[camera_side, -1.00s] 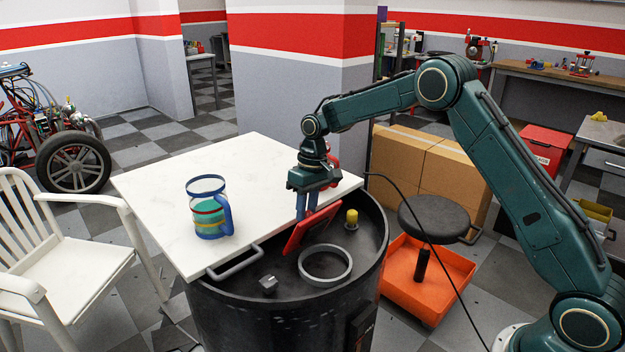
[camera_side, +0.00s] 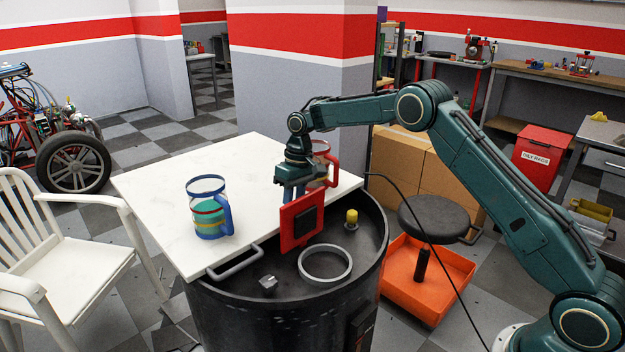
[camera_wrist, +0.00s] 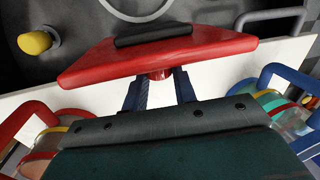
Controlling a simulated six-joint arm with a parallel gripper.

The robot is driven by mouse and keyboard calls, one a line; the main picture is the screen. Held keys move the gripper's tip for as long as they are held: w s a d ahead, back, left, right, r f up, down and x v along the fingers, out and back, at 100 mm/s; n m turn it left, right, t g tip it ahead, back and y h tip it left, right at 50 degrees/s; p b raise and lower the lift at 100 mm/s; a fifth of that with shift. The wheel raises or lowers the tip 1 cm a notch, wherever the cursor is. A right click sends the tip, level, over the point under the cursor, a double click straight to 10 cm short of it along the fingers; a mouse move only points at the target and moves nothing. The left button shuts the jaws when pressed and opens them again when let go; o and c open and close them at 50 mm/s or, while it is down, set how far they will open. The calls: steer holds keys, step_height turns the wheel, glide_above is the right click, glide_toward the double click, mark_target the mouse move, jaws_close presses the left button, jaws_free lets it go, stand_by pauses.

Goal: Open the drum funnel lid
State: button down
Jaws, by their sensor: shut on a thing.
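The red square lid (camera_side: 301,220) of the drum funnel stands about upright above the black drum (camera_side: 225,303), its dark inner pad facing the side camera. My gripper (camera_side: 290,193) is behind the lid's upper left part and shut on the lid, seemingly by a red knob. In the wrist view the lid (camera_wrist: 210,55) lies across the fingers, and my gripper (camera_wrist: 160,88) meets a small red part under it. The grey funnel ring (camera_side: 325,278) lies uncovered on the drum top. The lid's hinge is hard to make out.
A yellow cap (camera_side: 351,218) sits on the drum.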

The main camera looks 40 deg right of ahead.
steer(key=shift+w+f, duration=0.25)
steer(key=shift+w, duration=0.6)
steer(key=c, duration=1.1)
jaws_free()
steer(key=shift+s+r, duration=0.1)
steer(key=shift+s, duration=0.15)
